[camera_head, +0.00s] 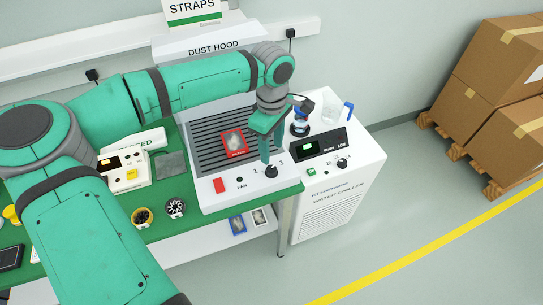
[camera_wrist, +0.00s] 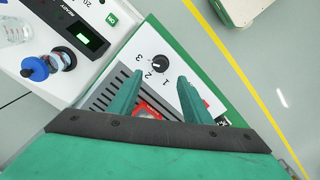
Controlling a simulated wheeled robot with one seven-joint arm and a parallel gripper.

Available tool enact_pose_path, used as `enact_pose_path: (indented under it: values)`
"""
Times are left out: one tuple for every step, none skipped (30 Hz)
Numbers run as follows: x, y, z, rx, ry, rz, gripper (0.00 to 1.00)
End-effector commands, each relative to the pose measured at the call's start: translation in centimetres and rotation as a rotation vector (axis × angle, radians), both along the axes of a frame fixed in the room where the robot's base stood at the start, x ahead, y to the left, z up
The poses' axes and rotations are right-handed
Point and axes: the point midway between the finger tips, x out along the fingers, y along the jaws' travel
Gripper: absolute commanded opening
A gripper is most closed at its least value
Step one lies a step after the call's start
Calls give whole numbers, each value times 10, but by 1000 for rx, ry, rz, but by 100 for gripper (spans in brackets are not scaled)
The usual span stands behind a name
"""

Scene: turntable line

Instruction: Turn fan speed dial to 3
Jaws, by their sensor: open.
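The fan speed dial (camera_head: 271,171) is a small black knob on the white front panel of the dust hood, with FAN printed to its left. In the wrist view the dial (camera_wrist: 159,61) shows with numbers 1, 2 and 3 beside it. A pale mark shows on its face, but I cannot tell which number it points at. My gripper (camera_head: 267,157) points down over the panel with its fingers close above the dial. In the wrist view my gripper (camera_wrist: 160,76) is open, with the dial just beyond and between its fingertips; it appears not to touch it.
A red switch (camera_head: 219,185) is left of the dial. A red-framed item (camera_head: 234,143) lies on the hood grille (camera_head: 207,150). To the right stands a white chiller (camera_head: 340,205) with its own knob (camera_head: 342,162), a blue-topped flask and a beaker (camera_head: 332,108).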

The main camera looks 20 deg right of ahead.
Motion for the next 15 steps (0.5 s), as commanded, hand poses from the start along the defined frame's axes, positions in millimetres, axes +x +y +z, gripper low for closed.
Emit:
enact_pose_path:
  values:
    - [1, 0, 7, 0, -1, 1, 44]
    - [0, 0, 10, 0, -1, 1, 44]
    - [0, 0, 14, 1, -1, 1, 44]
    - [0, 0, 16, 1, -1, 1, 44]
    - [0, 0, 18, 1, -1, 0, 44]
    - [0, 0, 20, 1, -1, 0, 44]
    - [0, 0, 21, 1, -1, 0, 44]
    - [0, 0, 22, 0, 0, 0, 44]
    - [0, 0, 23, 0, 0, 0, 44]
    - [0, 0, 23, 0, 0, 0, 44]
    - [0, -1, 23, 0, 0, -1, 44]
    - [-1, -1, 23, -1, 1, -2, 44]
    - [-1, -2, 23, 0, 0, -2, 44]
    - [-1, -2, 23, -1, 1, -3, 44]
    - [-1, -2, 23, 0, 0, -3, 44]
